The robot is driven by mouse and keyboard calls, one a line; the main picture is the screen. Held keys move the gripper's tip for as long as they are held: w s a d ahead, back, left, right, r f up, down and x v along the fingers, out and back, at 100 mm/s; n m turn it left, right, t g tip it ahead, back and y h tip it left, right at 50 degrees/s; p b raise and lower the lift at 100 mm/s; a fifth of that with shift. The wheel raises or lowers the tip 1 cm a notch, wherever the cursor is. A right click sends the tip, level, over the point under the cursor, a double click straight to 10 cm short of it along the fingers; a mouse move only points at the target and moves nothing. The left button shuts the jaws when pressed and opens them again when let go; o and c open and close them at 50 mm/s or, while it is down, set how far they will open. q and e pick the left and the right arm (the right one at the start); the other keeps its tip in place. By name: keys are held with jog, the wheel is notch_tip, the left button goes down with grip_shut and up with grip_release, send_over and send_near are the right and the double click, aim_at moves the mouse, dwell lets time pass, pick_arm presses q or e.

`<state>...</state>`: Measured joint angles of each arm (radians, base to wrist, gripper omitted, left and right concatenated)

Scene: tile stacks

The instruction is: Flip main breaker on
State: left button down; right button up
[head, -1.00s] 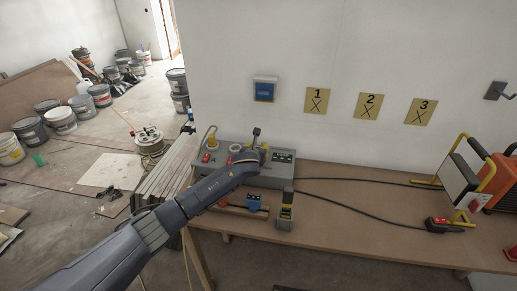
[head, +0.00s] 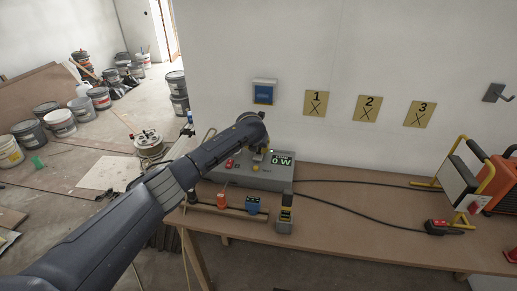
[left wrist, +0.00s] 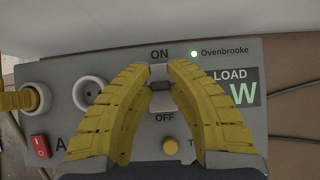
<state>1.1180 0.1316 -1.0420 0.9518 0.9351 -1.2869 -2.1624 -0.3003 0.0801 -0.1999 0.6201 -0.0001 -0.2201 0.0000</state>
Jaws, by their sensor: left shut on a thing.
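The grey breaker box (head: 262,183) stands on the bench against the wall. In the left wrist view its panel (left wrist: 222,128) carries the words ON above and OFF below a switch slot. My left gripper (left wrist: 161,78) is shut on the lever, one yellow finger on each side. In the head view my arm hides the lever. A green light (left wrist: 194,53) glows beside ON, and the lit display (head: 281,160) reads 0 W. My right gripper is out of view.
A red rocker switch (left wrist: 40,146), a round socket (left wrist: 91,94) and a yellow button (left wrist: 170,146) sit on the panel. Blue (head: 253,204) and orange pieces lie in front of the box. The bench (head: 350,228) has free room to the right, crossed by black cables.

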pick_arm(q)
jog(key=shift+w+g, duration=0.2)
jog(key=shift+g, duration=0.4)
jog(key=c, duration=1.3)
grip_release()
jog(key=shift+f, duration=0.1)
jog(key=shift+v, duration=6)
jog(key=shift+d, duration=0.1)
